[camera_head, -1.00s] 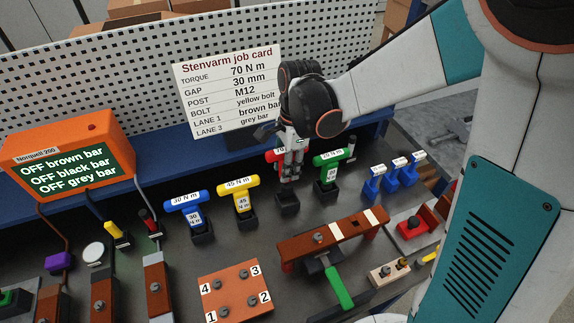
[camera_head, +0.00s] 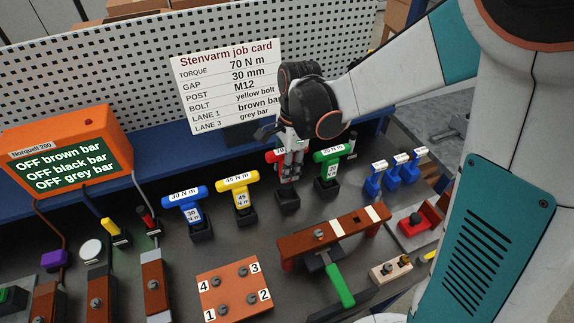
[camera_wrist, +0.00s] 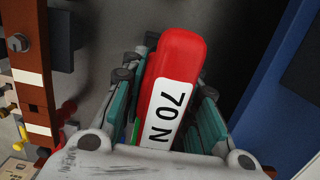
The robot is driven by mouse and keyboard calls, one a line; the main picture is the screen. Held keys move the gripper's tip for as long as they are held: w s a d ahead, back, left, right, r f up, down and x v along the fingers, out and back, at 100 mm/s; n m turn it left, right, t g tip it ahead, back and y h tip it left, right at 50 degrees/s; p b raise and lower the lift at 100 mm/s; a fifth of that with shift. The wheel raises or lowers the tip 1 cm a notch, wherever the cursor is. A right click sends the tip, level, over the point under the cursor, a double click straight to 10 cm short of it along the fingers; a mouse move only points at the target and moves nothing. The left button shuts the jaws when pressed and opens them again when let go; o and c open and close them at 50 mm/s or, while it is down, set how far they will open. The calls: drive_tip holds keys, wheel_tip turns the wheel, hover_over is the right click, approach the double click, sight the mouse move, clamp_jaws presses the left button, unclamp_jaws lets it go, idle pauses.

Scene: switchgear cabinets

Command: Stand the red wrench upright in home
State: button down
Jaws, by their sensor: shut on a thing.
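The red wrench (camera_head: 274,155) is mostly hidden behind my gripper (camera_head: 291,165) in the head view. In the wrist view its red handle (camera_wrist: 176,58) with a white "70 N" label lies between the fingers of my gripper (camera_wrist: 165,95), which is shut on it. Below the gripper is a black square holder (camera_head: 288,200), between the yellow and green wrenches. The wrench's lower end is at or just above this holder; I cannot tell whether it is inside.
A green wrench (camera_head: 332,157) stands close on the right, yellow (camera_head: 238,187) and blue (camera_head: 185,202) wrenches on the left, each in a black holder. A brown bar assembly (camera_head: 330,233) lies in front. The job card (camera_head: 228,85) and pegboard (camera_head: 130,65) are behind.

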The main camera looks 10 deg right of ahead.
drive_tip(key=shift+f+b, duration=2)
drive_tip(key=shift+f, duration=0.5)
drive_tip(key=c, duration=1.2)
unclamp_jaws()
drive_tip(key=r, duration=0.4)
drive_tip(key=d+r, duration=0.1)
drive_tip(key=r, duration=0.7)
drive_tip(key=shift+w+d, duration=0.15)
drive_tip(key=s+d+n+t, duration=0.2)
drive_tip(key=s+d+n, duration=0.1)
drive_tip(key=s+n, duration=0.2)
drive_tip(key=s+d+n+t+h+b, duration=0.1)
drive_tip(key=s+d+n+t, duration=0.2)
drive_tip(key=s+n, duration=0.1)
drive_tip(key=s+d+n+t+b, duration=0.1)
drive_tip(key=s+d+n+t, duration=0.1)
drive_tip(key=s+n, duration=0.3)
drive_tip(key=shift+s+d+r+n+t, duration=0.3)
drive_tip(key=shift+d+n, duration=0.25)
drive_tip(key=shift+n, duration=0.25)
